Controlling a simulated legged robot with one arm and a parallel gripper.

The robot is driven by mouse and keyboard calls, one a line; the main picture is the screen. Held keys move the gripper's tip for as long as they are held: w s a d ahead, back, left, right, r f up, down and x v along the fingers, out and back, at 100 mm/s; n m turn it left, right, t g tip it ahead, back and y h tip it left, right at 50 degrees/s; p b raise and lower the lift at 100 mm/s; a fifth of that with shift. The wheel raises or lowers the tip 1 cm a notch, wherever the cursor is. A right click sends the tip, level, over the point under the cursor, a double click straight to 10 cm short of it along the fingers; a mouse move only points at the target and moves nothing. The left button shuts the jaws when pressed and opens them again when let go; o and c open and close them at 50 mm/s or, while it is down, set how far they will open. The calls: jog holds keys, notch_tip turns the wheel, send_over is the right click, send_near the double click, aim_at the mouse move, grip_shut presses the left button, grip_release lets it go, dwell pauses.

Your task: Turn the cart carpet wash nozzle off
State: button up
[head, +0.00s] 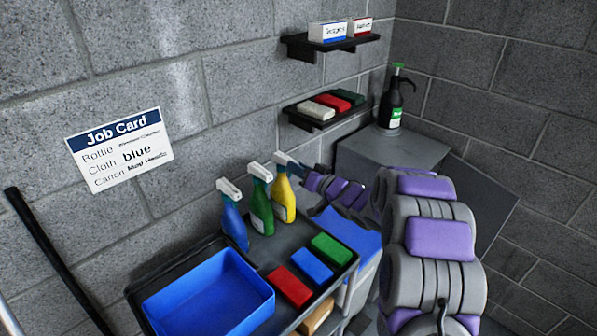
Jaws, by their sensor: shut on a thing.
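Three spray bottles stand upright in a row at the back of the cart's top tray (135,293): a blue one (234,228), a green one (261,207) and a yellow one (284,202), each with a pale spray head. Their labels are too small to read, so I cannot tell which is the carpet wash. My gripper (297,168) reaches in from the right and is shut on the spray head (284,159) of the yellow bottle. The fingertips are small and partly hidden, and the nozzle's setting cannot be made out.
A blue bin (208,296) and red (289,286), blue (312,264) and green (330,248) cloths lie on the cart. Wall shelves hold cartons (327,32) and cloths (333,102). A dark pump bottle (394,103) stands on a grey cabinet (372,147). A job card (119,149) hangs left.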

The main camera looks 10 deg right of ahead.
jog(key=shift+f+n+b, duration=0.1)
jog(key=shift+n+b, duration=1.7)
jog(key=shift+n, duration=0.1)
jog(key=shift+o, duration=0.2)
jog(key=shift+n, duration=1.4)
jog(key=o, duration=0.6)
jog(key=shift+c, duration=0.2)
jog(key=p+v, duration=0.1)
jog(key=v, duration=0.6)
jog(key=shift+p, duration=0.3)
